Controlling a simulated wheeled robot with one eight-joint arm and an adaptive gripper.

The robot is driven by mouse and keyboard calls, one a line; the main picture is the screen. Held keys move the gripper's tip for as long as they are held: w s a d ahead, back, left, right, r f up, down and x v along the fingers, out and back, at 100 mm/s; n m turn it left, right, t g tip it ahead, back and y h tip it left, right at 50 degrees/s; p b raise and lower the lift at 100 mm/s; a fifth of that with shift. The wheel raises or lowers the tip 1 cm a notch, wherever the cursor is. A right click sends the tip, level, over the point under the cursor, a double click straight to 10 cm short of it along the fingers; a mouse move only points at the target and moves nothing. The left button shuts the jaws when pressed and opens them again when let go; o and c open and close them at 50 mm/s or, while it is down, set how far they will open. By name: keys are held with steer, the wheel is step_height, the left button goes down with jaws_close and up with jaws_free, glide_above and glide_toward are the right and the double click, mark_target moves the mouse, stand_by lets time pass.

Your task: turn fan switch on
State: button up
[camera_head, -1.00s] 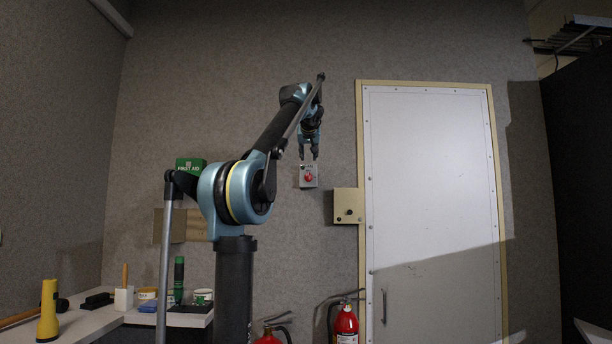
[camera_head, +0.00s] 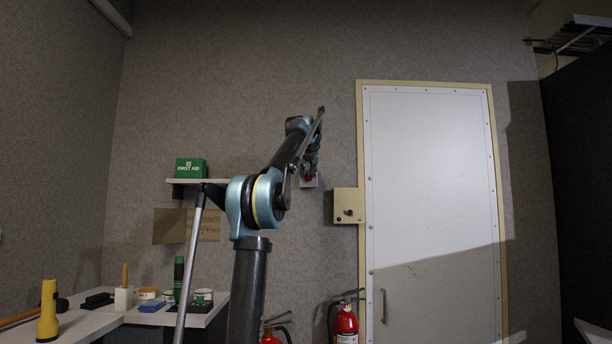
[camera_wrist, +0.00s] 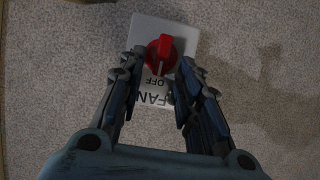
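The fan switch is a light grey plate (camera_wrist: 148,24) on the wall with a red rotary knob (camera_wrist: 162,54). The wrist view shows it upside down, with the words OFF and FAN, and the knob's white mark lies toward OFF. In the head view the switch plate (camera_head: 309,183) is partly hidden behind my arm. My gripper (camera_wrist: 157,68) is open, with one finger on each side of the knob. I cannot tell whether either finger touches it.
A beige box (camera_head: 348,205) with a dark knob sits on the wall right of the switch, beside a white door (camera_head: 430,190). A green first aid box (camera_head: 191,168) stands on a shelf at left. Red fire extinguishers (camera_head: 346,325) stand below.

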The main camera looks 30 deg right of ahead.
jaws_close()
steer(key=shift+d+y, duration=0.1)
steer(key=shift+y, duration=0.2)
steer(key=f+m+t+y, duration=0.1)
steer(key=m+t, duration=0.1)
steer(key=m, duration=0.2)
steer(key=s+d+f+m+t+y, duration=0.1)
steer(key=m+t, duration=0.1)
steer(key=m, duration=0.2)
steer(key=d+f+m+t+y, duration=0.1)
steer(key=m+t, duration=0.1)
steer(key=m, duration=0.3)
steer(key=shift+s+d+y, duration=0.1)
steer(key=shift+s+y, duration=0.15)
steer(key=shift+y, duration=0.15)
stand_by(0.4)
steer(key=shift+m, duration=0.3)
